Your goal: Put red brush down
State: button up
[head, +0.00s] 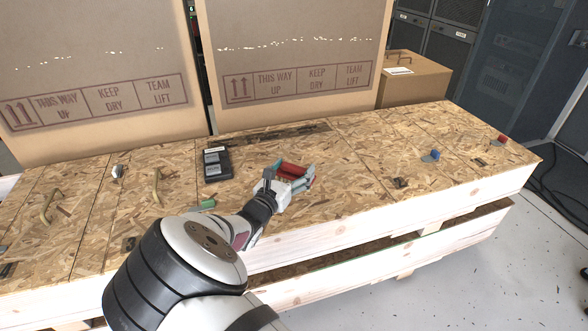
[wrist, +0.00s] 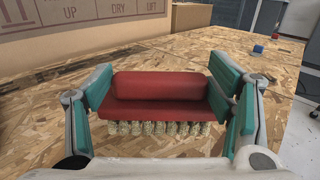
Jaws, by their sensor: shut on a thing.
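The red brush (wrist: 160,98) has a red body with a row of pale bristle tufts along its lower side. My gripper (wrist: 163,100) is shut on it, with teal finger pads at its left and right ends. In the head view the red brush (head: 291,170) shows between the fingers of my gripper (head: 290,178), over the middle of the wooden crate top (head: 340,160). The bristles point down. I cannot tell whether they touch the wood.
A dark device (head: 217,164) lies left of my gripper, and a green item (head: 207,204) lies near my arm. A blue item (head: 431,156) and a red item (head: 502,140) lie to the right. Large cardboard boxes (head: 290,60) stand behind. Bare wood lies right of my gripper.

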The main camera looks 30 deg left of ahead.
jog(key=w+a+b, duration=0.1)
jog(key=w, duration=0.1)
jog(key=w+a+b, duration=0.1)
jog(key=w+b, duration=0.1)
jog(key=w+a+f+b, duration=0.1)
jog(key=w+a+b, duration=0.1)
jog(key=shift+w+a, duration=0.1)
jog(key=shift+w, duration=0.15)
jog(key=shift+w+a+r+b, duration=0.1)
jog(key=shift+w+a+b, duration=0.2)
jog(key=shift+w+b, duration=0.25)
jog(key=shift+f+b, duration=1.1)
jog(key=shift+f, duration=0.6)
jog(key=shift+f, duration=0.15)
jog(key=o, duration=1.3)
